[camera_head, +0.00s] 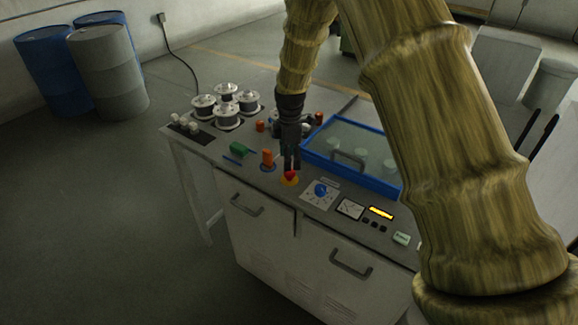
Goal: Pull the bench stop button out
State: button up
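The bench stop button is a red button (290,175) on a yellow base at the front edge of the bench top, left of the blue knob (321,189). My gripper (291,165) points down right above the red button, with its fingertips at or very near the button's top. The fingers look close together, but they are small and dark, and I cannot tell whether they touch or grip the button. The button's back side is hidden by the fingers.
A blue-framed tray (385,187) with a clear cover lies to the right. Several white spools (228,116) stand behind left.

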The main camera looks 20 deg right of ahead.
aim_at(289, 176)
jog(key=shift+a+f+p, duration=0.1)
jog(key=shift+f+p, duration=0.7)
jog(key=shift+f, duration=1.75)
